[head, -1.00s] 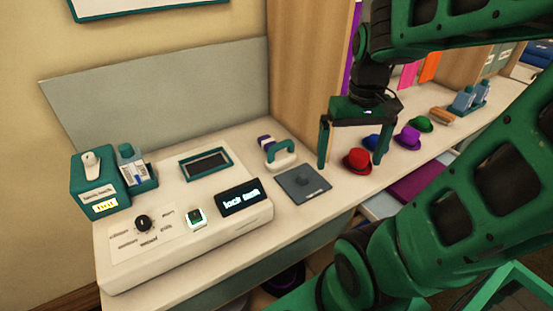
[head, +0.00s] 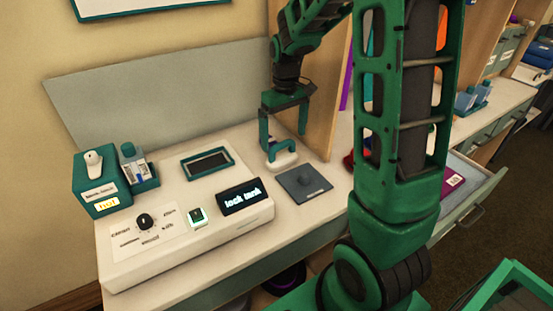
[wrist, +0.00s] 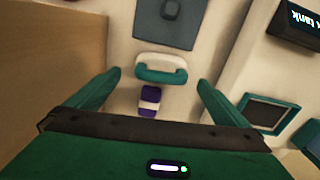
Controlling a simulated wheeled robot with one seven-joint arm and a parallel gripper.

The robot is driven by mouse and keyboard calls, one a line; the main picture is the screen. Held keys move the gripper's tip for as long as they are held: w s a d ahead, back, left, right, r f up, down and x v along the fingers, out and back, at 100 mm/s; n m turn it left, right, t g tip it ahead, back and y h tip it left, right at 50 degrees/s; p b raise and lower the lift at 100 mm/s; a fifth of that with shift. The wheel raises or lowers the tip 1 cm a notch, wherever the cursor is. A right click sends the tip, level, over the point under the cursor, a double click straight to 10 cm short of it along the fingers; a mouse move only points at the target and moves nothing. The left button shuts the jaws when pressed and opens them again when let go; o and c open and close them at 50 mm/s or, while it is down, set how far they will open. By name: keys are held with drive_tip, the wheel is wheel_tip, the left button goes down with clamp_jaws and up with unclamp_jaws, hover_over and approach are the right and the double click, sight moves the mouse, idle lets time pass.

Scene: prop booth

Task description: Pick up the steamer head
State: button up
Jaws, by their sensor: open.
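The steamer head (head: 282,164), a white piece with a teal handle, sits on the counter beside the grey pad. In the wrist view the steamer head (wrist: 160,70) lies crosswise between the two fingertips, apart from both. My gripper (head: 283,139) is open and empty, pointing down over it; its fingers also show in the wrist view (wrist: 160,78). The gripper partly covers the steamer head's upper part in the head view. A purple and white piece (wrist: 149,101) lies close behind the handle; I cannot tell if they are joined.
A dark grey pad (head: 301,184) with a small knob lies in front. A white console (head: 180,215) with a dial and display stands left, with a teal dispenser box (head: 100,190) at its end. A wooden panel (wrist: 45,55) rises close by. An open drawer (head: 480,190) juts out right.

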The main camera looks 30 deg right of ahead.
sight(282, 155)
drive_tip(key=shift+w+a+f, duration=0.1)
drive_tip(key=shift+f, duration=1.7)
drive_tip(key=shift+w+a+f, duration=0.1)
drive_tip(key=shift+f, duration=1.65)
drive_tip(key=c, duration=1.5)
drive_tip(key=shift+o, duration=0.2)
